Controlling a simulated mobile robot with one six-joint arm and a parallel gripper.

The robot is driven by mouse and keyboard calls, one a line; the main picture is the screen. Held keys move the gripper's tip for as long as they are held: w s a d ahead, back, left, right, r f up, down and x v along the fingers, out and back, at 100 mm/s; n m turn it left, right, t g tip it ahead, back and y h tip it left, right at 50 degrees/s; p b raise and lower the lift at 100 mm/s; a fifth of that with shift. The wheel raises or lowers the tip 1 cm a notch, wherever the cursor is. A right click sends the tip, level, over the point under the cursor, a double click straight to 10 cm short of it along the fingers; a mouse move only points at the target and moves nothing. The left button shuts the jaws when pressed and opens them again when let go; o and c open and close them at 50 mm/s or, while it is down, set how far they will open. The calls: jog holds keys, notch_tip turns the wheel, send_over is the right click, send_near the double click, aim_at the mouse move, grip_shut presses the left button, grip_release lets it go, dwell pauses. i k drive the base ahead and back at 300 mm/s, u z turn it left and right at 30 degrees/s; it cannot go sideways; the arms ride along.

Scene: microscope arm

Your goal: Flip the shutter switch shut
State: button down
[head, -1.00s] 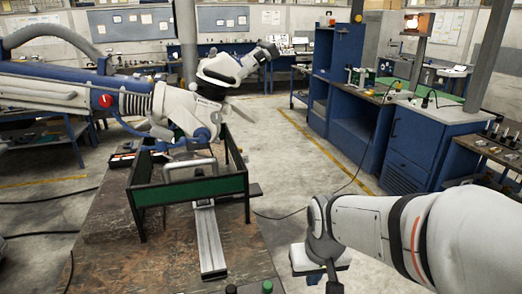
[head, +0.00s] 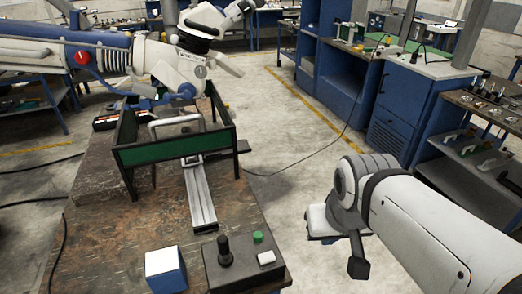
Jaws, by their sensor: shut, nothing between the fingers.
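A dark control box (head: 240,270) sits at the near end of the brown bench top. An upright black lever or knob (head: 224,250), a green button (head: 258,237) and a white piece (head: 266,258) are on its top. I cannot tell for certain which of these is the shutter switch. The white microscope arm (head: 190,55) with its dark head rises behind a green-panelled frame at the upper left. My gripper (head: 357,262) hangs to the right of the control box, apart from it, beyond the bench edge. Its dark end points down, shut and empty.
A white and blue cube (head: 165,270) stands just left of the control box. A metal rail (head: 200,195) runs from the green-panelled frame (head: 175,150) toward it. Open floor lies between the bench and the blue cabinets (head: 395,110). A cable crosses the floor.

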aim_at(266, 257)
jog(key=z, duration=0.15)
jog(key=k, duration=1.25)
jog(key=u, duration=0.6)
jog(key=i, duration=1)
